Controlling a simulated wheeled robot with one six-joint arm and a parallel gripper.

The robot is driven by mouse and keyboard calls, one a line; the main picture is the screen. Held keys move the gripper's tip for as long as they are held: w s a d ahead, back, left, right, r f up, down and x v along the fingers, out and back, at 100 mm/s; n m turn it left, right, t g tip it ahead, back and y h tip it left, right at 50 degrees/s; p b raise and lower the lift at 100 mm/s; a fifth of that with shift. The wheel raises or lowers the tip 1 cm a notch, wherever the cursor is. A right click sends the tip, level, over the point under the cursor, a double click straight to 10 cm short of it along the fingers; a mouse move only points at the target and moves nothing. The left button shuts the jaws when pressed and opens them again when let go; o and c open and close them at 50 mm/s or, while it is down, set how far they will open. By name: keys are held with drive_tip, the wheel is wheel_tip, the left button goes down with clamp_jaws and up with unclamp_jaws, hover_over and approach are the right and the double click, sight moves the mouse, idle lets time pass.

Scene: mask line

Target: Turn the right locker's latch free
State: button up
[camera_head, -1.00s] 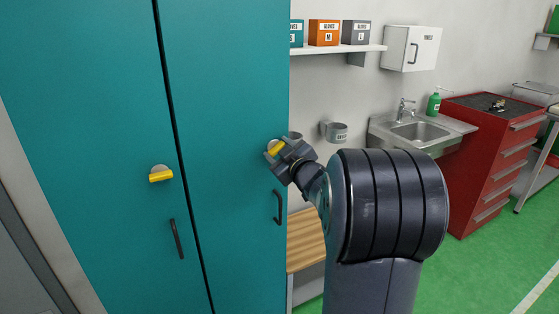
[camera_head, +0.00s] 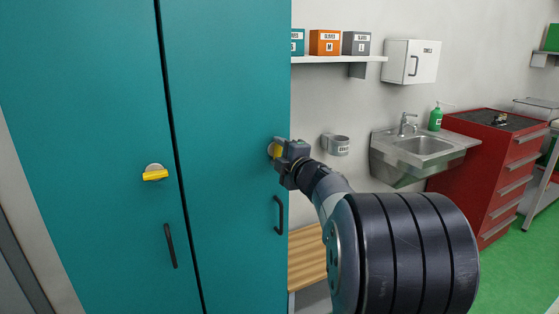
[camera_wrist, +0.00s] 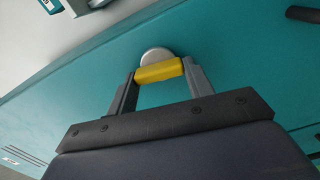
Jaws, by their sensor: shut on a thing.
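The right locker (camera_head: 225,130) is a tall teal door with a black handle (camera_head: 279,215) low near its right edge. Its latch is a yellow bar on a round grey disc. My gripper (camera_head: 279,151) is at this latch and hides much of it in the head view. In the wrist view the yellow latch (camera_wrist: 159,71) lies between the two fingers of my gripper (camera_wrist: 160,76), which are shut on its ends. The grey disc (camera_wrist: 155,54) shows behind it. The left locker's yellow latch (camera_head: 155,174) lies nearly level, with a black handle (camera_head: 171,246) below.
A wooden bench (camera_head: 307,258) stands right of the lockers, below my arm. A shelf (camera_head: 340,59) with glove boxes, a wall cup holder (camera_head: 337,144), a sink (camera_head: 423,147) and a red drawer cabinet (camera_head: 490,165) are farther right. Green floor is clear at far right.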

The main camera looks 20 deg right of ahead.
drive_tip(key=shift+f+n+b, duration=0.1)
drive_tip(key=shift+n+b, duration=0.2)
drive_tip(key=shift+n, duration=0.4)
drive_tip(key=o, duration=1)
drive_tip(key=shift+s, duration=0.1)
drive_tip(key=s, duration=1)
drive_tip(key=shift+s+d, duration=0.2)
drive_tip(key=shift+s, duration=0.1)
